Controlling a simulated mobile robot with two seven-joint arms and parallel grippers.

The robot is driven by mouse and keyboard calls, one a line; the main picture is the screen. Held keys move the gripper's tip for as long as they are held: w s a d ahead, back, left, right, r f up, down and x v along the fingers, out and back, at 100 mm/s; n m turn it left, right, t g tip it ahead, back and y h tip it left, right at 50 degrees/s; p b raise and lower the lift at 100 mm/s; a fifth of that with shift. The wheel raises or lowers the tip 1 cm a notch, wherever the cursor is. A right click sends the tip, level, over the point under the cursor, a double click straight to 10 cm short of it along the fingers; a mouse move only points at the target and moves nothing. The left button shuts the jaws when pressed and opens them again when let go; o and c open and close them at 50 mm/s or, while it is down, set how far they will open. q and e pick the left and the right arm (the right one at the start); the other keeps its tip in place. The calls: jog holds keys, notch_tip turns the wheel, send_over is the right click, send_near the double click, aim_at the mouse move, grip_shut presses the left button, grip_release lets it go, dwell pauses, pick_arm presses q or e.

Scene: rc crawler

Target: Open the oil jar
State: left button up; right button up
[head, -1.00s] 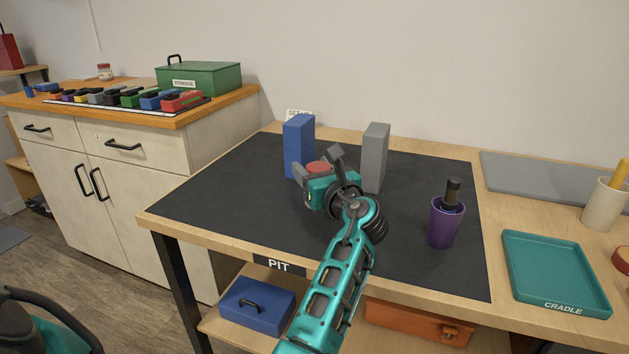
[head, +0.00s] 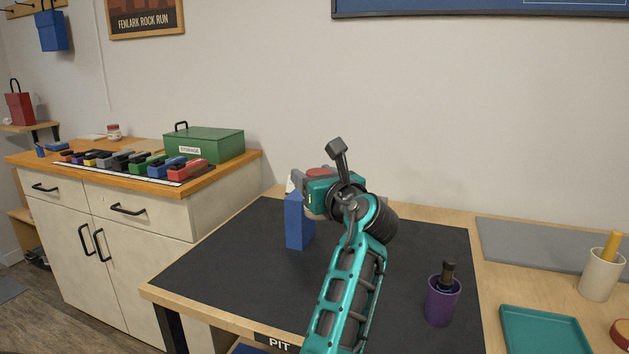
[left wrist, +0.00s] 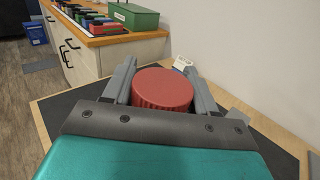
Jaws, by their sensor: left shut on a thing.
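A round red ribbed lid (left wrist: 162,89) sits between the two grey fingers of my left gripper (left wrist: 163,85) in the left wrist view. In the head view my left gripper (head: 318,180) is shut on this red lid (head: 321,172), raised above the black mat near the blue block. The gripper hides what is under the lid, so I cannot tell whether a jar body hangs from it. A small pale jar with a red lid (head: 113,131) stands on the far cabinet. My right gripper is not in view.
A blue block (head: 298,222) stands on the black mat (head: 230,275). A purple cup (head: 442,303) with a dark tool stands at right. A teal tray (head: 540,330), grey mat (head: 550,243) and cream cup (head: 600,275) lie farther right. The left of the mat is free.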

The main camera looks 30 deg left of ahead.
pick_arm(q)
jog(key=o, duration=0.5)
grip_shut()
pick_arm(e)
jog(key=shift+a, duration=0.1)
